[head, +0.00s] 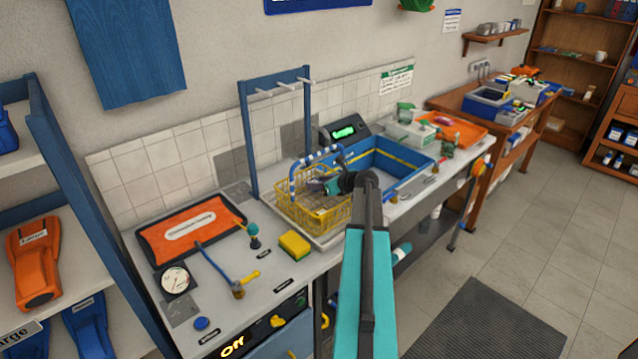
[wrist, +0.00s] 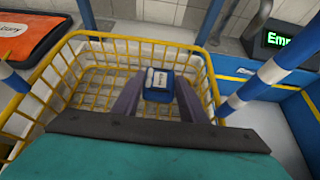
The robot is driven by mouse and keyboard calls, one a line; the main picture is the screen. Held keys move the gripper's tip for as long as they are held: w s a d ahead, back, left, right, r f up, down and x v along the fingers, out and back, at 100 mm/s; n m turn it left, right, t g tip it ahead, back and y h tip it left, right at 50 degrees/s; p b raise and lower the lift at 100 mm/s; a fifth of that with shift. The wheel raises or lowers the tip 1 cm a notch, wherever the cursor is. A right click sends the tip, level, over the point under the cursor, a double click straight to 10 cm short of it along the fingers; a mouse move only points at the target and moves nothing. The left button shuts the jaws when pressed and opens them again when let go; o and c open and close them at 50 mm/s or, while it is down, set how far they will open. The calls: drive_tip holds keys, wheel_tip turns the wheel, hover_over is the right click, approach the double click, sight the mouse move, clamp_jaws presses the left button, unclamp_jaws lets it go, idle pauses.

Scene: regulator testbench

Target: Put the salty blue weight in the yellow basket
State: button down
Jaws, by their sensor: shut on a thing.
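The yellow basket (head: 300,212) is a wire basket with a blue-and-white striped handle, standing on the counter in the middle of the head view. It fills much of the wrist view (wrist: 92,85). My gripper (wrist: 158,92) is over the basket, its fingers pointing down into it. It is shut on a small blue weight (wrist: 158,95) with a pale label on top; the label is too small to read. The weight appears within the outline of the basket rim, but its height above the basket floor is hard to tell. In the head view my gripper mostly hides it.
A blue tub (head: 405,160) stands right of the basket. A yellow sponge (head: 295,245) lies in front of it. An orange mat (head: 190,228) lies to the left. A blue rack frame (head: 247,135) stands behind. The striped handle posts rise on both sides of my gripper.

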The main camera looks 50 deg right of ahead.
drive_tip(key=c, duration=1.1)
unclamp_jaws()
drive_tip(key=shift+r, duration=0.1)
drive_tip(key=shift+r, duration=0.45)
drive_tip(key=shift+s+r, duration=0.2)
drive_tip(key=b+v, duration=0.2)
drive_tip(key=v, duration=0.9)
drive_tip(key=shift+s+a+r, duration=0.1)
drive_tip(key=shift+s+r, duration=0.05)
drive_tip(key=shift+s, duration=0.15)
